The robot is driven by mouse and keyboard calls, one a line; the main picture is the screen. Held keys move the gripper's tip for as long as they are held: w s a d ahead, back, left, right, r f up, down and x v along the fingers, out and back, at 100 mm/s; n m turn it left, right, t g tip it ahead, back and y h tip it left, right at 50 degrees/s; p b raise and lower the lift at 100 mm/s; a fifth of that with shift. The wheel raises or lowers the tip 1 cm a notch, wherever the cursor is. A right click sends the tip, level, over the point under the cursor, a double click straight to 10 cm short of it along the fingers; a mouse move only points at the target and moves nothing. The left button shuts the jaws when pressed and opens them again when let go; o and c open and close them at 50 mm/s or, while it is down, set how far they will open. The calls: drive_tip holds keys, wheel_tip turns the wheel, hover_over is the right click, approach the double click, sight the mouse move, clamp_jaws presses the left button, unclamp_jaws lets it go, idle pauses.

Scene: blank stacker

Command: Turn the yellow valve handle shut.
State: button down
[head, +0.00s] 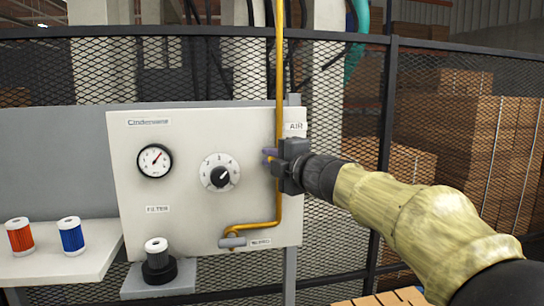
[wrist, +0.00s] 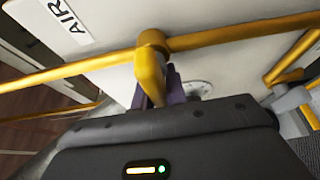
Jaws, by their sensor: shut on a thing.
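The yellow valve handle (wrist: 150,76) shows in the wrist view, running from its round hub on the yellow pipe (wrist: 230,36) toward my gripper (wrist: 160,92). My purple fingers are closed around the handle's outer part, which they partly hide. In this view the handle lies across the line of the pipe. In the head view, my gripper (head: 270,157) is at the panel's right side, just under the AIR label (head: 295,127). There it hides the handle, and the yellow pipe (head: 280,80) passes vertically behind the fingers.
The pale panel (head: 130,210) carries a gauge (head: 155,161), a black-and-white dial (head: 220,173) and a lower pipe fitting (head: 232,242). A filter (head: 156,246) stands below. Red (head: 19,235) and blue (head: 71,235) filters stand on the left shelf. A mesh fence (head: 430,90) stands behind.

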drive_tip(key=shift+f, duration=0.1)
drive_tip(key=c, duration=1.4)
unclamp_jaws()
drive_tip(key=shift+c, duration=0.2)
drive_tip(key=b+v, duration=0.6)
drive_tip(key=v, duration=1.1)
drive_tip(key=shift+s, duration=0.2)
